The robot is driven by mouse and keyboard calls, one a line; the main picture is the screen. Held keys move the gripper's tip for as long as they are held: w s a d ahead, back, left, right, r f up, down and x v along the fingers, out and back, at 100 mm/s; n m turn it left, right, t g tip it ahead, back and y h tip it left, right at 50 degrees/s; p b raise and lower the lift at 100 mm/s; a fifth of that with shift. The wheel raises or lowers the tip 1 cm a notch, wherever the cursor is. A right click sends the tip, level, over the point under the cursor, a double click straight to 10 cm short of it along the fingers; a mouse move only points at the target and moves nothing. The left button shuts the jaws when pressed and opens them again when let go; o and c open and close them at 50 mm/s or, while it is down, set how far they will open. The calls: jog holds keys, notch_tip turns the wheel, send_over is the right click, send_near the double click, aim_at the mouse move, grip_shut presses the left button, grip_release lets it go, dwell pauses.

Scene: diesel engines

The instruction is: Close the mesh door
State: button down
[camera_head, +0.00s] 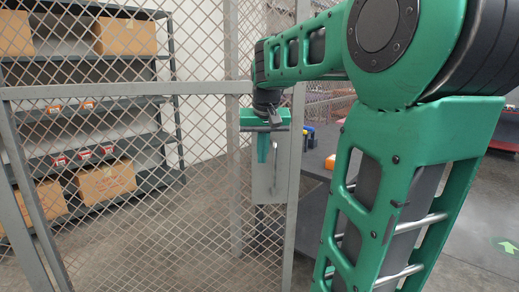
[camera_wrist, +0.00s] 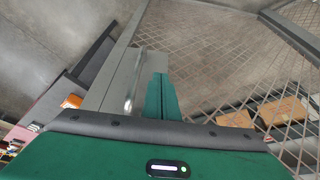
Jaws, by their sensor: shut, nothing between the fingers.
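The mesh door (camera_head: 215,185) is a diamond wire panel in a grey frame, filling the middle of the head view. Near its right upright is a grey lock plate (camera_head: 268,182) with a pale bar handle. In the wrist view the plate (camera_wrist: 118,68) and its bar handle (camera_wrist: 133,88) lie just left of my fingers. My gripper (camera_head: 262,160) points down with its green fingers together and empty, in front of or beside the plate. The fingers also show in the wrist view (camera_wrist: 162,95). I cannot tell whether they touch the door.
Grey shelving (camera_head: 90,103) with cardboard boxes (camera_head: 107,181) stands behind the mesh at left. A dark workbench (camera_head: 318,150) with tools is right of the door, partly behind my arm. Open floor with a green arrow sign (camera_head: 508,247) lies at lower right.

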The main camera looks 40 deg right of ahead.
aim_at(262, 166)
jog(key=w+d+f, duration=0.3)
jog(key=w+f, duration=0.1)
jog(key=shift+w+d+f, duration=0.25)
jog(key=shift+d+f, duration=0.1)
jog(key=shift+f, duration=0.05)
